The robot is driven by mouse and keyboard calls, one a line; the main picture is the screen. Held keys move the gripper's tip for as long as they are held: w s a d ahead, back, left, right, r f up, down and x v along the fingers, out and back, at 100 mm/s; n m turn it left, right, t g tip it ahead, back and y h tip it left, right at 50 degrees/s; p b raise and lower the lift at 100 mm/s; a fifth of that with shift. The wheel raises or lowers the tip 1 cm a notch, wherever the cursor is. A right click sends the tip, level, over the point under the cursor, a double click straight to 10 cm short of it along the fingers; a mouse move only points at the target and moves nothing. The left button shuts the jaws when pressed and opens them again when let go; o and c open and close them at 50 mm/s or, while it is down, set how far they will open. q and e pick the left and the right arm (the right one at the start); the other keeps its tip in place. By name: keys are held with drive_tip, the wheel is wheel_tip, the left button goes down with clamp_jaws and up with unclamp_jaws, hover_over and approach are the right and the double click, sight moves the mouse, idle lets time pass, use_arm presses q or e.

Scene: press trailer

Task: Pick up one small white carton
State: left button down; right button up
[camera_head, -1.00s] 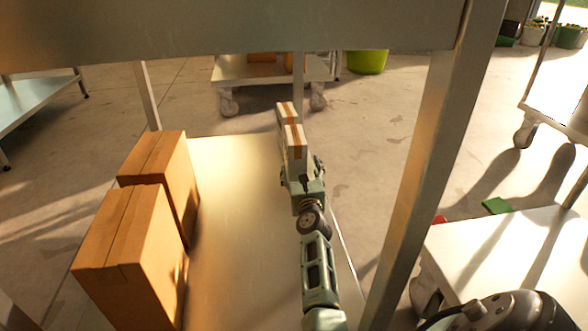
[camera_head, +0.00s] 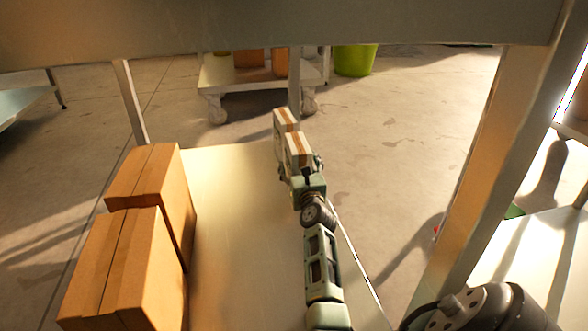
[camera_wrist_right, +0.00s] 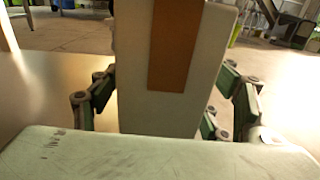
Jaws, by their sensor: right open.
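Two small white cartons with brown tape stand on the shelf, the nearer carton (camera_head: 297,150) in front of the farther carton (camera_head: 284,121). My right gripper (camera_head: 303,170) is at the nearer carton. In the right wrist view the nearer carton (camera_wrist_right: 165,100) stands upright between the open fingers of my right gripper (camera_wrist_right: 160,105), one finger on each side. There is no clear sign of the fingers pressing on it. The lower part of the carton is hidden by the gripper body. My left gripper is not in view.
Two large brown boxes (camera_head: 120,265) and (camera_head: 155,185) stand on the left of the shelf (camera_head: 235,220). A metal post (camera_head: 495,170) rises at right and a beam (camera_head: 280,22) crosses above. The middle of the shelf is clear.

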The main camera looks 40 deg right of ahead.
drive_tip(key=shift+c, duration=0.6)
clamp_jaws()
drive_tip(key=shift+r, duration=0.25)
